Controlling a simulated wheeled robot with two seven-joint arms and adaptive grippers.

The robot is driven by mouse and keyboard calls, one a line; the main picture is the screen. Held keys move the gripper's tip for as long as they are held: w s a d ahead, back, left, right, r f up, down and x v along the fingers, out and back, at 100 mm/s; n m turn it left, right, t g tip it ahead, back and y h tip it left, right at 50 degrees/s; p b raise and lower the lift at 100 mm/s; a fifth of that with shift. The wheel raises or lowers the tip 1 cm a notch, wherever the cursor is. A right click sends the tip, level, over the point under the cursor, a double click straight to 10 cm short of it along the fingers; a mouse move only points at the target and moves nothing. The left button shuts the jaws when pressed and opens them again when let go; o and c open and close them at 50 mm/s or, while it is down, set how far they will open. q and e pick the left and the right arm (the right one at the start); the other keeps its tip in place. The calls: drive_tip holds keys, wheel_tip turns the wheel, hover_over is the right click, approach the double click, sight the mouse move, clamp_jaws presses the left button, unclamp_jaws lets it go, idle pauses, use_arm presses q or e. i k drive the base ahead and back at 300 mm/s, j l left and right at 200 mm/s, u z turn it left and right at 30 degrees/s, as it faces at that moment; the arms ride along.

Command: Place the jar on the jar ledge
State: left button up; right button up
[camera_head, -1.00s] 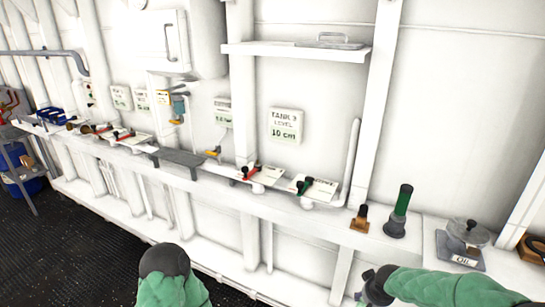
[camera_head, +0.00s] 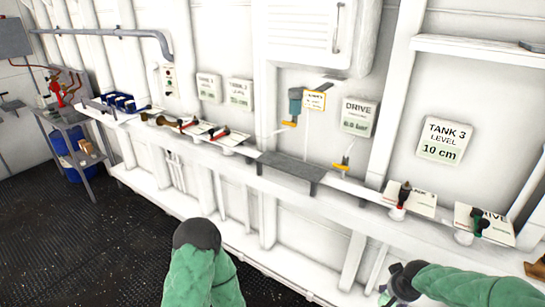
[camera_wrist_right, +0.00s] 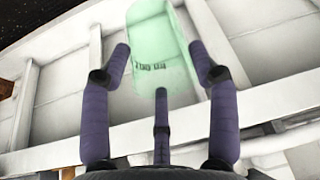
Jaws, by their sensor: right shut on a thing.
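A pale green see-through jar (camera_wrist_right: 158,50) with dark lettering fills the top middle of the right wrist view. My right gripper (camera_wrist_right: 160,62) is shut on it, with purple-grey fingers on its left and right sides and a third finger below. The jar does not show in the head view, where my green right arm enters at the bottom right. A grey ledge (camera_head: 291,168) juts from the white wall bench at the middle of the head view; its top looks bare. I cannot read any label naming it the jar ledge. My left arm shows at the bottom, but its gripper does not.
Valve handles on white plates (camera_head: 409,199) stand right of the grey ledge, with more valves to its left. Blue bins (camera_head: 119,103) sit at the bench's far left. The dark floor (camera_head: 100,235) is open at left.

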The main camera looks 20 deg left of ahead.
sight(274, 158)
drive_tip(key=i+j, duration=0.1)
drive_tip(key=j, duration=0.35)
drive_tip(key=i+j, duration=0.1)
drive_tip(key=j, duration=0.4)
drive_tip(key=i+j, duration=0.1)
drive_tip(key=j, duration=0.35)
drive_tip(key=i+j, duration=0.1)
drive_tip(key=j, duration=0.4)
drive_tip(key=i+j, duration=0.1)
drive_tip(key=j, duration=0.35)
